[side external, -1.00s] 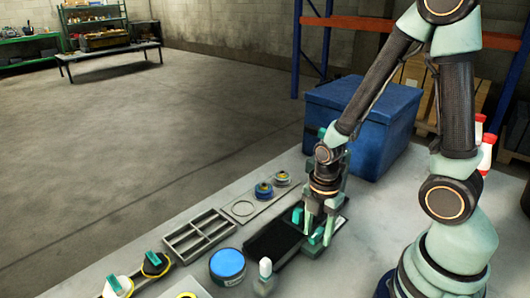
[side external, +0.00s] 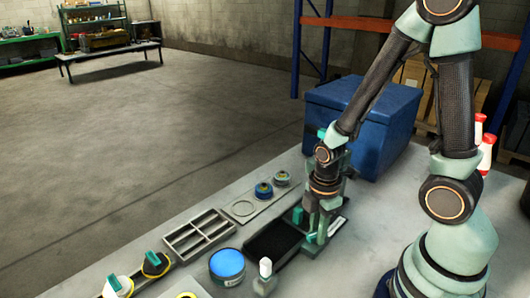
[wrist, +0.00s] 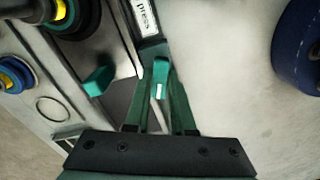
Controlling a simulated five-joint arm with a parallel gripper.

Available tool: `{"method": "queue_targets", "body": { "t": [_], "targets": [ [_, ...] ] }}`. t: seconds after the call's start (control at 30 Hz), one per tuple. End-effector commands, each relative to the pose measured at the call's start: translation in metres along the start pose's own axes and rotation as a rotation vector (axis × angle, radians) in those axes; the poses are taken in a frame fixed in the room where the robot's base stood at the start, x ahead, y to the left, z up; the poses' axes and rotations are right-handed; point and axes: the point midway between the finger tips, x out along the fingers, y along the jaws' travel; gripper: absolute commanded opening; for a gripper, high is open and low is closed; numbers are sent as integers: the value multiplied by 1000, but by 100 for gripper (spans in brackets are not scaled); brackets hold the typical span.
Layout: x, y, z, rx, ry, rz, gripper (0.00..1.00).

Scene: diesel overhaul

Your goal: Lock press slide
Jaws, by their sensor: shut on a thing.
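The press carries a white label reading "press" (wrist: 147,18) at the top of the wrist view. Just below the label stands a small teal handle (wrist: 161,70), which looks like the press slide's handle. My gripper (wrist: 160,88) has its two green fingers shut on this teal handle. In the side external view my gripper (side external: 318,232) points down at the right end of a dark tray, and its fingers hide the handle. A second teal piece (wrist: 98,82) stands to the left of the fingers, apart from them. Whether the slide is locked cannot be told.
A black tray (side external: 262,258) lies left of my gripper. Beyond it are a grey divided tray (side external: 180,250), a blue-topped can (side external: 227,264) and a plate with ringed parts (side external: 264,190). A large blue bin (side external: 345,120) stands behind.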

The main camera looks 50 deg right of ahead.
Motion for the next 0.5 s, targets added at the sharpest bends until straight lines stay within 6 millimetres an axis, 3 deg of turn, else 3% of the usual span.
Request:
{"method": "queue_targets", "body": {
  "t": [0.37,0.5],
  "targets": [
    [0,0,0,47,0,0,0],
    [0,0,0,146,0,0,0]
  ]
}}
